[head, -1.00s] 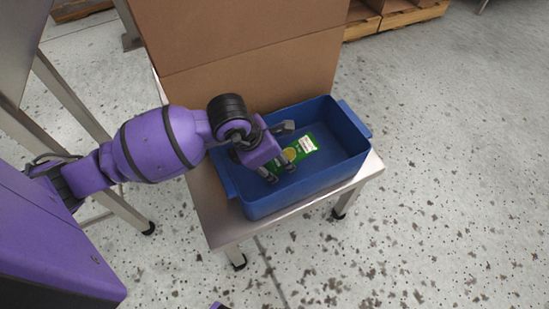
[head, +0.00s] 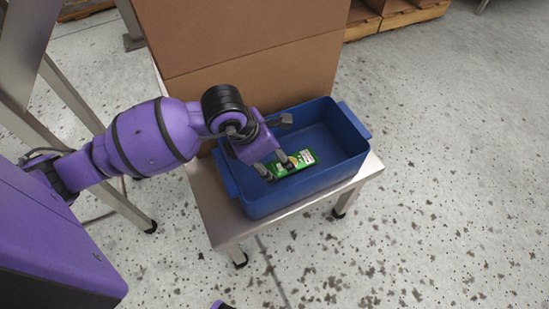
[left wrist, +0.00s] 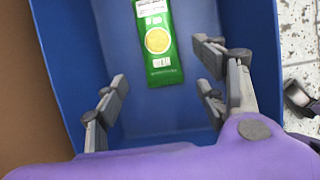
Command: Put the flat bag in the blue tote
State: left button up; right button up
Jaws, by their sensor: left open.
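The flat bag is a green packet (head: 300,161) with a white label and a yellow round print. It lies in the blue tote (head: 340,181), on its floor. The packet also shows in the left wrist view (left wrist: 158,42), between and beyond the open fingers and touching neither. The tote floor shows around it in that view (left wrist: 95,45). My left gripper (head: 272,167) is open and empty, over the tote's left part, and its fingers hide part of the packet in the head view. My right gripper is not in view.
The tote stands on a small metal table (head: 217,208). A large cardboard box (head: 250,62) stands right behind the tote. Wooden pallets (head: 395,18) lie at the back. The speckled floor (head: 450,170) to the right is clear.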

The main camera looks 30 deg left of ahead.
pick_arm(q)
jog(key=p+v, duration=0.2)
jog(key=v, duration=0.7)
jog(key=shift+r, duration=0.25)
